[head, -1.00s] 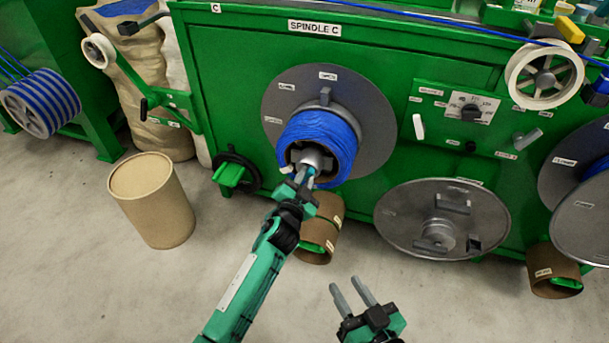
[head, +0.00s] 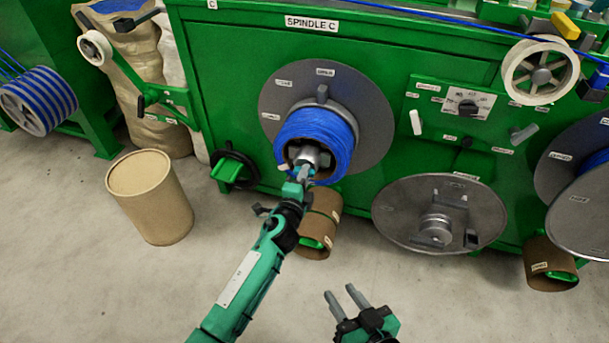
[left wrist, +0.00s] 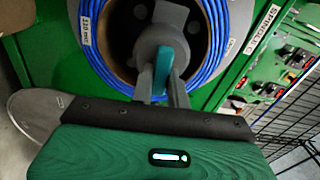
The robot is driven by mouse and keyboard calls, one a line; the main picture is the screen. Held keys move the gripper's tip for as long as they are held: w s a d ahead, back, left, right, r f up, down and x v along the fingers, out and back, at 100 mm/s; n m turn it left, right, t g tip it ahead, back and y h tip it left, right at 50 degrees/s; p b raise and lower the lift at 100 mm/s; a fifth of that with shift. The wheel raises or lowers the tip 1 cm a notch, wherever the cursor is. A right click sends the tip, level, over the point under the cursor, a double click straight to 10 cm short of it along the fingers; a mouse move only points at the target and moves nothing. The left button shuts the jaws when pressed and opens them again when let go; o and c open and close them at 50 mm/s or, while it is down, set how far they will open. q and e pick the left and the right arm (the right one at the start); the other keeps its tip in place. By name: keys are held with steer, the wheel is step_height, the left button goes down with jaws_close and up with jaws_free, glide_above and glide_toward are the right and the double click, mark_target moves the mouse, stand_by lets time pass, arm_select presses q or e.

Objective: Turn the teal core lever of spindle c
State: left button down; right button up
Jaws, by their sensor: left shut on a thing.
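Spindle C carries a coil of blue cable (head: 322,132) in front of a grey disc (head: 376,125), under the "SPINDLE C" label (head: 311,24). Its grey hub (head: 312,156) shows in the coil's core. In the left wrist view the teal core lever (left wrist: 163,68) stands in front of the hub, between my two fingers. My left gripper (head: 302,173) is shut on this lever; the fingers partly hide it in the head view. My right gripper (head: 345,298) is open and empty, low in front of the machine.
A metal disc (head: 395,222) leans at the machine's lower front, right of the spindle. A tan drum (head: 150,197) stands on the floor to the left. The floor around my right gripper is clear.

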arm_select(q)
steer(key=shift+f+m, duration=0.15)
steer(key=shift+m, duration=0.35)
arm_select(e)
steer(key=shift+s+f, duration=0.15)
arm_select(q)
steer(key=c, duration=1.4)
jaws_free()
steer(key=shift+o, duration=0.2)
